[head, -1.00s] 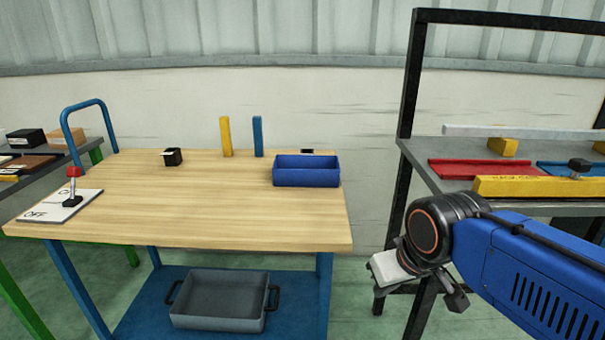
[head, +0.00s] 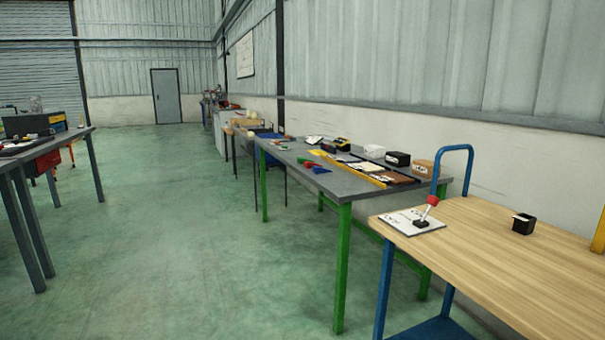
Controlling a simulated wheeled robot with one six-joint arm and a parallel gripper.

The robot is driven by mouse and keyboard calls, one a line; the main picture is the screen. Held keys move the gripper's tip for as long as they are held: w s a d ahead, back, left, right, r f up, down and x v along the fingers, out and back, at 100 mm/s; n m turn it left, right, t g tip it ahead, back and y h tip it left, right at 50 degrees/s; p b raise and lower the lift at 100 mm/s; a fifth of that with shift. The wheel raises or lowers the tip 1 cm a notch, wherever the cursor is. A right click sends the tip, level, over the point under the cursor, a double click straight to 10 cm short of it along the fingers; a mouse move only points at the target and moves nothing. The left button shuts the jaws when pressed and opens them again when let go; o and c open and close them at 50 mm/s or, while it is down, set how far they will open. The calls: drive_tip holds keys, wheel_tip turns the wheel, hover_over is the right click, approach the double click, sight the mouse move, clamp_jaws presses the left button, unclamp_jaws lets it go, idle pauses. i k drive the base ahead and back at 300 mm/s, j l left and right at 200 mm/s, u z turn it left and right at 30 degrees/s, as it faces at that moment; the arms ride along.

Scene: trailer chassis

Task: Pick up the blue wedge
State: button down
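A small blue piece (head: 321,170), which looks like the blue wedge, lies near the front edge of the grey table with green legs (head: 345,192). My gripper and arm are out of view.
The wooden bench (head: 470,235) with a lever switch (head: 424,220) and a black block (head: 523,224) stands close at the right. A dark table (head: 40,150) stands at the left. The green floor (head: 190,230) between is clear.

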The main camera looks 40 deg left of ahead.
sight(316, 169)
drive_tip(key=u, duration=1.45)
drive_tip(key=i+j+z, duration=0.35)
drive_tip(key=i+j, duration=0.7)
drive_tip(key=i, duration=0.05)
